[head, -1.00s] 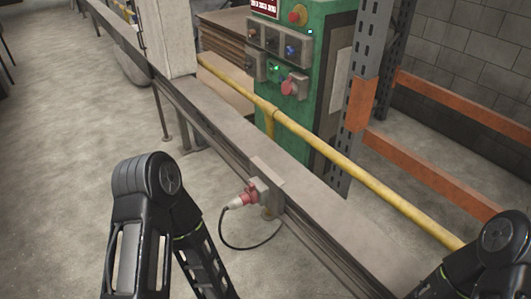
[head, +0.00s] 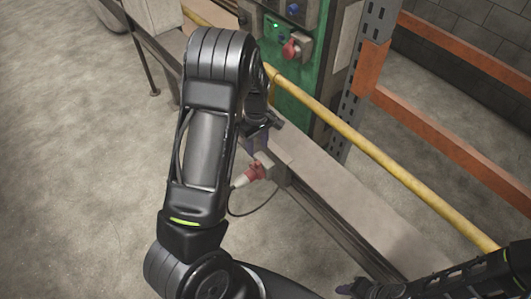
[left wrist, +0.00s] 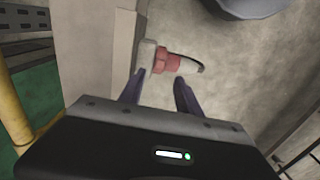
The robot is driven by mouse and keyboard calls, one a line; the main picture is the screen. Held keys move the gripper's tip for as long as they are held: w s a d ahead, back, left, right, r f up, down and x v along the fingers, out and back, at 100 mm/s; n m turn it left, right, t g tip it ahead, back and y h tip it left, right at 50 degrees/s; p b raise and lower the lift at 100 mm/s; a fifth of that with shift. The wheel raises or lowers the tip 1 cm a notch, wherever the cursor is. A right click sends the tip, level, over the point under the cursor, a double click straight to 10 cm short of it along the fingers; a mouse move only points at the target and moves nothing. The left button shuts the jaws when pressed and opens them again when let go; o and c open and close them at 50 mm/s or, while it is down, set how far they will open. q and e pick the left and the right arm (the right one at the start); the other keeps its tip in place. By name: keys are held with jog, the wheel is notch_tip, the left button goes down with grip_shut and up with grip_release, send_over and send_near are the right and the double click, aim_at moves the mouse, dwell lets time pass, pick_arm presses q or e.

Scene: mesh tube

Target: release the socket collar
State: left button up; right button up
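The red socket collar (head: 257,170) sits between a grey socket box on the bench's side and a pale plug (head: 240,180) with a black cable. In the left wrist view the red collar (left wrist: 166,62) lies just beyond my fingertips, with the grey socket box (left wrist: 147,54) on its left. My left gripper (left wrist: 159,84) is open, its two purple fingers apart and nothing between them. In the head view the left gripper (head: 258,142) is partly hidden by my arm, close above the socket. My right gripper (head: 350,288) shows only partly at the bottom edge.
A long grey bench rail (head: 340,190) runs beside the socket, with a yellow pipe (head: 350,135) along it. Behind stands a green cabinet (head: 312,75) with another red plug (head: 291,49). An orange-barred rack (head: 440,135) is at right. The floor at left is clear.

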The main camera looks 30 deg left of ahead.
aim_at(258, 162)
pick_arm(q)
jog(key=shift+f, duration=0.15)
notch_tip(258, 162, down, 8)
jog(key=shift+r+p, duration=0.15)
jog(key=shift+p, duration=0.4)
jog(key=shift+c, duration=0.4)
grip_shut()
